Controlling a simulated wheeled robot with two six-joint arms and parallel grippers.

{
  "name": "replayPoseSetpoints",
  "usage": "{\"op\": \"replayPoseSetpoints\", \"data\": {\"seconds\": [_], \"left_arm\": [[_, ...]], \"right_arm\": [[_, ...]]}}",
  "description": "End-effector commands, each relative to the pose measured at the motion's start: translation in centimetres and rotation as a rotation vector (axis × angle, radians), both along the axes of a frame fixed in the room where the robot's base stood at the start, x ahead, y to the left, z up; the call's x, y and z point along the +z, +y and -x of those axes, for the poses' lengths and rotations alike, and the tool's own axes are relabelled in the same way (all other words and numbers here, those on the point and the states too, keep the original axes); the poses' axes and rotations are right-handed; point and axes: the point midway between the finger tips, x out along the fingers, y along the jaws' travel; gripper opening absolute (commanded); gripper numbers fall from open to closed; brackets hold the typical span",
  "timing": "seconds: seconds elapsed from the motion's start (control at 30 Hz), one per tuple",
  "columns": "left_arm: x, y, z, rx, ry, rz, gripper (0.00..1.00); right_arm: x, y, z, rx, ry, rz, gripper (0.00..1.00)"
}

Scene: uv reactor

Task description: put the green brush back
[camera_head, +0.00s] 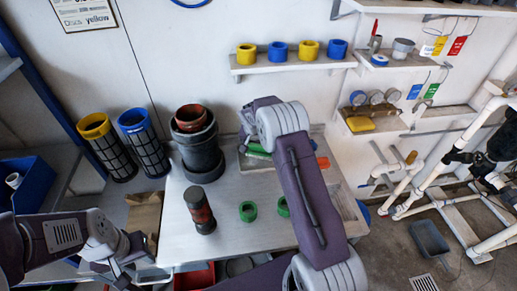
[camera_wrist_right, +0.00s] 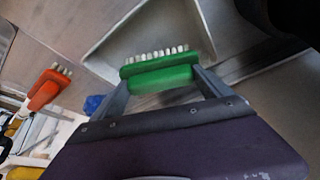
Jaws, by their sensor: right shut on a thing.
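The green brush (camera_wrist_right: 160,76) with pale bristles is between the two fingers of my right gripper (camera_wrist_right: 163,85), which is shut on it. In the right wrist view the brush is over or at a grey tray (camera_wrist_right: 113,60); I cannot tell whether it touches the tray. In the head view part of the green brush (camera_head: 256,150) shows beside my right arm, which hides the rest and the right fingertips. The tray (camera_head: 250,165) lies at the back of the table. My left gripper (camera_head: 145,270) is at the table's front left corner, its jaw opening unclear.
An orange brush (camera_wrist_right: 46,88) lies left of the tray in the wrist view. On the table (camera_head: 225,240) stand a dark cylinder (camera_head: 200,212), a large black pot (camera_head: 200,155) and two green rings (camera_head: 248,211). Black mesh cylinders (camera_head: 145,145) stand left of the table.

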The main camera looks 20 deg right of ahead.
Motion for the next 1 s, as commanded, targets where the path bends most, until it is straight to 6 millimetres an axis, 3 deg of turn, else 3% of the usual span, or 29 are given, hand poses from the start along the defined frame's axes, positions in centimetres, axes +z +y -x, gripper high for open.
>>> {"op": "replayPoseSetpoints", "data": {"seconds": [0.1, 0.43, 0.47, 0.5, 0.77, 1.0], "left_arm": [[0.1, 0.0, 0.0, 0.000, 0.000, 0.000, 0.36], [-0.4, 0.0, 0.0, 0.000, 0.000, 0.000, 0.36], [-0.4, 0.0, 0.0, 0.000, 0.000, 0.000, 0.36], [-0.3, 0.0, 0.0, 0.000, 0.000, 0.000, 0.36], [-0.1, 0.0, 0.0, 0.000, 0.000, 0.000, 0.36], [0.0, 0.0, 0.0, 0.000, 0.000, 0.000, 0.36]], "right_arm": [[-1.8, 0.0, 0.0, 0.001, 0.001, 0.000, 0.44], [-2.3, 0.0, 0.0, 0.000, -0.001, 0.000, 0.44], [-2.2, 0.0, 0.0, 0.000, 0.000, 0.000, 0.91], [-2.1, 0.0, 0.0, 0.000, 0.000, 0.000, 1.00], [-2.0, 0.0, 0.0, 0.000, 0.001, -0.001, 1.00], [0.8, 0.6, 0.8, 0.000, -0.002, 0.000, 1.00]]}}
